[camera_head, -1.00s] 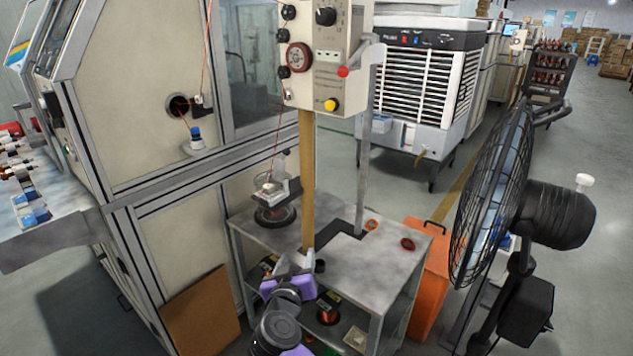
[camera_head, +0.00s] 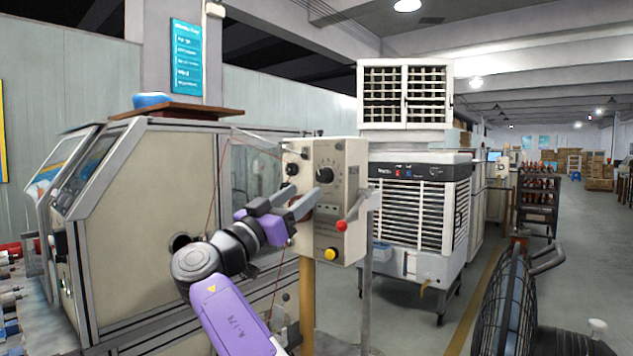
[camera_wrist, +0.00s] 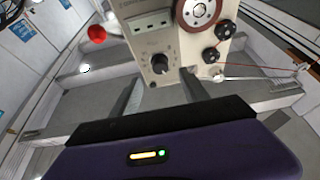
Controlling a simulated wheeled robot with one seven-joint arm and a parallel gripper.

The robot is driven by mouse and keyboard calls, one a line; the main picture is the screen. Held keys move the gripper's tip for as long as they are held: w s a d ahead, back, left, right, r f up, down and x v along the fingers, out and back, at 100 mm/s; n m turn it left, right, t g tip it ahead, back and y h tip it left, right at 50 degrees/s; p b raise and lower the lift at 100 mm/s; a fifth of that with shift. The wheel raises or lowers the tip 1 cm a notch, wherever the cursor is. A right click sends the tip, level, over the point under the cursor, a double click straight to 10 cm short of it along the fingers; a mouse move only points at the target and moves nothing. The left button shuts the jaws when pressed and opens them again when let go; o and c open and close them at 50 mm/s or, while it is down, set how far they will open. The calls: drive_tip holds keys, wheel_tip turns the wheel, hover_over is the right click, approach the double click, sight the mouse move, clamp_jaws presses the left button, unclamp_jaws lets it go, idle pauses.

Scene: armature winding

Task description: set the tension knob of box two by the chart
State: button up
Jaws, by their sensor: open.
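A cream tension box (camera_head: 343,210) stands on a post in the head view; no number is readable on it. Its black knob (camera_head: 324,174) has scale marks around it; I cannot read its setting. My gripper (camera_head: 304,190) is in front of the box, beside the knob in the picture. In the wrist view the box looks upside down, and the knob (camera_wrist: 160,64) lies just beyond my open, empty fingers (camera_wrist: 161,80), apart from them. A blue sign (camera_head: 187,57) with white lines hangs on the pillar; its text is too small to read, and I cannot tell if it is the chart.
Black guides and a reddish wheel (camera_wrist: 199,10) hold thin red wire beside the knob. A cooler (camera_head: 425,210) stands behind at right, a fan (camera_head: 490,300) at front right.

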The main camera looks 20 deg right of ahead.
sight(321, 179)
drive_tip(key=p+x, duration=0.1)
drive_tip(key=x, duration=0.3)
drive_tip(key=shift+d+r, duration=0.1)
drive_tip(key=shift+r, duration=0.15)
drive_tip(key=shift+f+p+x, duration=0.2)
drive_tip(key=shift+p+x, duration=0.3)
drive_tip(key=shift+x, duration=0.55)
drive_tip(key=shift+w, duration=0.1)
clamp_jaws()
